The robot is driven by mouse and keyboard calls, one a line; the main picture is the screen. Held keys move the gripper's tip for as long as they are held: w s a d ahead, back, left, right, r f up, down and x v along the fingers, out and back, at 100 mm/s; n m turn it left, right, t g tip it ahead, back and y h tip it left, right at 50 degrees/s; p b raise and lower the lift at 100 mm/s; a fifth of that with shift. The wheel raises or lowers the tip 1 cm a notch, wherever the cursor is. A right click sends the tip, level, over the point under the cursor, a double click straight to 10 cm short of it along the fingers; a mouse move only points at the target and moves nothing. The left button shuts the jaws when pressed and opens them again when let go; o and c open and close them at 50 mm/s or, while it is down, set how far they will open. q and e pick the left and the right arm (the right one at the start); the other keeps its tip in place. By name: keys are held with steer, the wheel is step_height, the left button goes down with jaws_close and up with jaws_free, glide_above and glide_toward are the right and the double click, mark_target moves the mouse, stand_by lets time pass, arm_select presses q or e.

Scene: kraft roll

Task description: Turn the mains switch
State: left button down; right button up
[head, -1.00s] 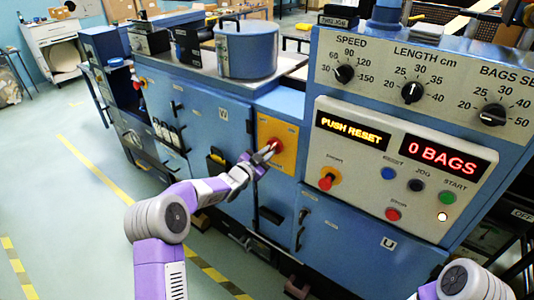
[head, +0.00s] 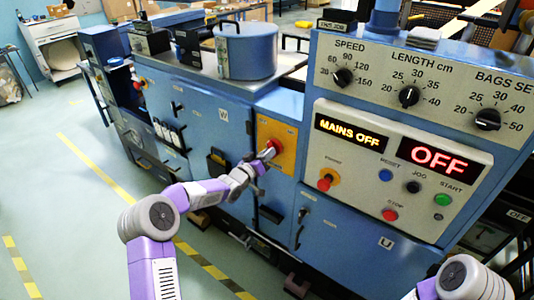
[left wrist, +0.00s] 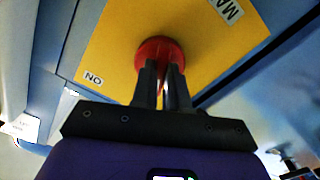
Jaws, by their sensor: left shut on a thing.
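The mains switch (head: 274,146) is a red knob on a yellow plate (head: 285,135) on the blue machine front. In the left wrist view the red knob (left wrist: 158,50) sits on the yellow plate (left wrist: 105,48), with part of a label at the upper right and a small label at the lower left. My left gripper (head: 266,157) reaches it from the left, and its fingers (left wrist: 161,72) are shut on the knob, hiding part of it. My right gripper is out of view.
The control panel (head: 395,175) right of the switch carries a red emergency knob (head: 327,179), and blue, black, green and red buttons. Three dials sit above it. A grey-blue pot (head: 246,50) stands on the machine top. Open floor (head: 75,215) lies at the left.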

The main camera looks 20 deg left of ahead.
arm_select(q)
steer(key=shift+n, duration=1.6)
steer(key=c, duration=1.1)
jaws_free()
steer(key=shift+c, duration=0.2)
steer(key=shift+p, duration=0.3)
steer(key=v, duration=0.7)
steer(key=shift+s, duration=0.3)
